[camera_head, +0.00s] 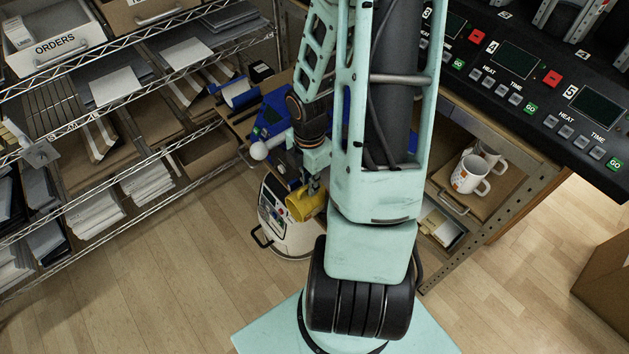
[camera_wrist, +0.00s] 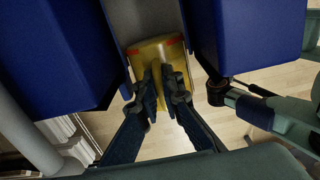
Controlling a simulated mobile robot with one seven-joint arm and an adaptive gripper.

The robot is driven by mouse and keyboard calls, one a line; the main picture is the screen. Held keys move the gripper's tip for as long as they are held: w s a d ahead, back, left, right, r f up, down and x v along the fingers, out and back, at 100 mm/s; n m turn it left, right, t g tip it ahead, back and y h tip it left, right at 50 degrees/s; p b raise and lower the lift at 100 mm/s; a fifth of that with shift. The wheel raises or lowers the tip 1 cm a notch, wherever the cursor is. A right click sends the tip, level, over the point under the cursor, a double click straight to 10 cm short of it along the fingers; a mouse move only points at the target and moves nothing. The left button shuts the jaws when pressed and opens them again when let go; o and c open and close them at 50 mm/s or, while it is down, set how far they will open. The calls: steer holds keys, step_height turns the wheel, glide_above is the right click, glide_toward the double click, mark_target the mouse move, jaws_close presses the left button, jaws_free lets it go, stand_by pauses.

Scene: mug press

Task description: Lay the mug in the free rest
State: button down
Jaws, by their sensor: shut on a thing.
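A yellow mug (camera_head: 303,204) is at my gripper (camera_head: 313,184), low in the middle of the head view, by a blue-and-white machine. In the wrist view, the fingers of my gripper (camera_wrist: 162,88) are shut on the yellow mug (camera_wrist: 158,55). Large blue blocks flank it, one at left (camera_wrist: 60,50) and one at right (camera_wrist: 247,40). A grey surface (camera_wrist: 138,18) lies between the blocks, beside the mug's far end. I cannot tell whether the mug touches it. My arm hides part of the machine in the head view.
A white rounded unit (camera_head: 285,232) with a black handle stands on the wooden floor, close to the mug. Wire shelves (camera_head: 120,125) with paper stacks fill the left. White mugs (camera_head: 471,174) sit on a shelf at right, below a black control panel (camera_head: 520,75).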

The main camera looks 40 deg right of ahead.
steer(key=shift+s+a+b, duration=0.15)
steer(key=shift+a+b, duration=0.15)
steer(key=shift+a, duration=1.2)
steer(key=shift+s+a+b, duration=0.1)
steer(key=shift+a+b, duration=0.15)
steer(key=shift+a, duration=1.2)
steer(key=shift+r, duration=0.15)
step_height(320, 180, up, 5)
steer(key=p, duration=0.5)
